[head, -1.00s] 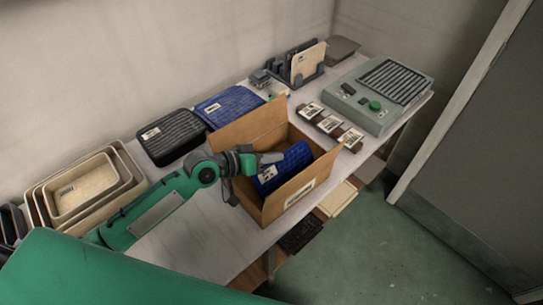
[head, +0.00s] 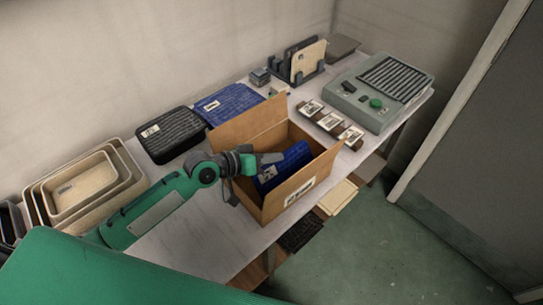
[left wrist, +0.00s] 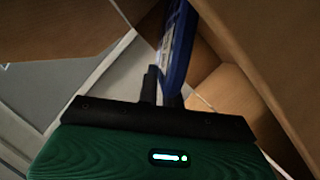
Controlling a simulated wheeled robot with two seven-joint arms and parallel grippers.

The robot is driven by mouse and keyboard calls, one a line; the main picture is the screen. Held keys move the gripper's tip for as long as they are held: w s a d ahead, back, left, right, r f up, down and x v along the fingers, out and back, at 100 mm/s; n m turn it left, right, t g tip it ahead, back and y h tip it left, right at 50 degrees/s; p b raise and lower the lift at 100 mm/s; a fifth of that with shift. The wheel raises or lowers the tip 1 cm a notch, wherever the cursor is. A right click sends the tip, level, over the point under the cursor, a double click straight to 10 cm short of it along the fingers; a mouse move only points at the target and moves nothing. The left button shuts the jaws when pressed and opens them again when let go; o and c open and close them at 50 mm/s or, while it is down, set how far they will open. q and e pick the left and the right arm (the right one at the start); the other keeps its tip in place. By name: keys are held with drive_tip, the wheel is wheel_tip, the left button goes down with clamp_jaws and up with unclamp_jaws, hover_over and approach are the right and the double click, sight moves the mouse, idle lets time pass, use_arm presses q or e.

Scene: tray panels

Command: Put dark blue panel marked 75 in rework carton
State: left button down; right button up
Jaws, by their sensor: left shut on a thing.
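A dark blue panel (head: 294,157) with a white label is inside the open cardboard carton (head: 274,207), tilted; its lower part is hidden by the carton's front wall. The number on its label is too small to read. My left gripper (head: 268,159) is at the carton's left side, shut on this panel. In the left wrist view the blue panel (left wrist: 178,45) stands edge-on between the fingers (left wrist: 162,88), with cardboard walls around it. My right gripper is not in view.
Another blue panel (head: 230,104) and a black panel (head: 172,134) lie behind the carton. Nested beige trays (head: 122,195) stand at left. Small labelled blocks (head: 331,122) and a grey-green machine (head: 372,112) are at right. The table front left of the carton is clear.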

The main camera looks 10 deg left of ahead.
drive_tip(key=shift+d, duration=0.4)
use_arm(q)
drive_tip(key=c, duration=1.5)
unclamp_jaws()
drive_tip(key=b+v, duration=0.2)
drive_tip(key=v, duration=1)
drive_tip(key=shift+f+b, duration=0.2)
drive_tip(key=shift+b, duration=0.1)
drive_tip(key=shift+v, duration=0.9)
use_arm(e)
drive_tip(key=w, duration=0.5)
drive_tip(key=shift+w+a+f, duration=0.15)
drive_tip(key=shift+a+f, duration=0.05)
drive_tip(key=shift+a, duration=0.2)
use_arm(q)
drive_tip(key=shift+r, duration=0.1)
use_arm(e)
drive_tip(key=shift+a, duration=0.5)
